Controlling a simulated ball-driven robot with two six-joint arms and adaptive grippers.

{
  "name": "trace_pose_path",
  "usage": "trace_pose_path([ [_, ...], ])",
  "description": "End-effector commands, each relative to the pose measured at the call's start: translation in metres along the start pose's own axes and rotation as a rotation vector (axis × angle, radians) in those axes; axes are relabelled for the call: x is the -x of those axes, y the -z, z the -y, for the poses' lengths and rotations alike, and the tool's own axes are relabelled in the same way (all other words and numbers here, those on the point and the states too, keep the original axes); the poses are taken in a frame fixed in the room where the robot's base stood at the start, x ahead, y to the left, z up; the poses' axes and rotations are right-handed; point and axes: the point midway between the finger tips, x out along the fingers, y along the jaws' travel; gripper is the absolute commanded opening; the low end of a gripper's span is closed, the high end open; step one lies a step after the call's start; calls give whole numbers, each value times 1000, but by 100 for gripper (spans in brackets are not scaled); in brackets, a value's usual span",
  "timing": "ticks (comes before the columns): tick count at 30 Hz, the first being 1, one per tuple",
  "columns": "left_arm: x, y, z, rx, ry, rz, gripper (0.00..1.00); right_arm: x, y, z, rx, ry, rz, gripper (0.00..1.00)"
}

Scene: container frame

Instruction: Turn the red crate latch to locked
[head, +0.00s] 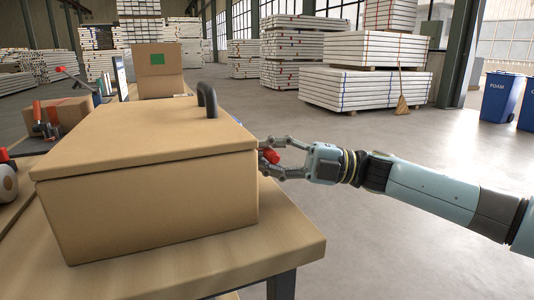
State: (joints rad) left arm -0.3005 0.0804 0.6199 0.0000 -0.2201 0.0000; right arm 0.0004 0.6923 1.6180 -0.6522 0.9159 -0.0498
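A large tan crate (160,205) with a closed lid stands on the wooden table, with a dark handle (207,98) on top. The red latch (271,155) shows as a small red piece at the crate's right side. My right gripper (268,158) reaches in from the right, its fingers at either side of the red latch, close to the crate's side. Whether the fingers press on the latch cannot be made out. The latch's mount is hidden behind the crate edge and fingers. My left gripper is not in view.
The wooden table (285,240) has a bare strip at its front right corner. Open floor lies to the right.

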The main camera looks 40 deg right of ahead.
Motion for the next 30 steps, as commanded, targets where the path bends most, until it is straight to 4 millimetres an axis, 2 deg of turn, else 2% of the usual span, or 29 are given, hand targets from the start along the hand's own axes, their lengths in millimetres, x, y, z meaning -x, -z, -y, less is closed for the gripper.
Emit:
trace_pose_path([
  [8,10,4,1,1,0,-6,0,-2,0,-7,-52,14,11,0],
  [14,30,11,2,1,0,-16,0,-2,0,-11,-165,59,36,0],
  [30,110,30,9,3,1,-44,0,-5,-3,-18,-618,244,134,0],
])
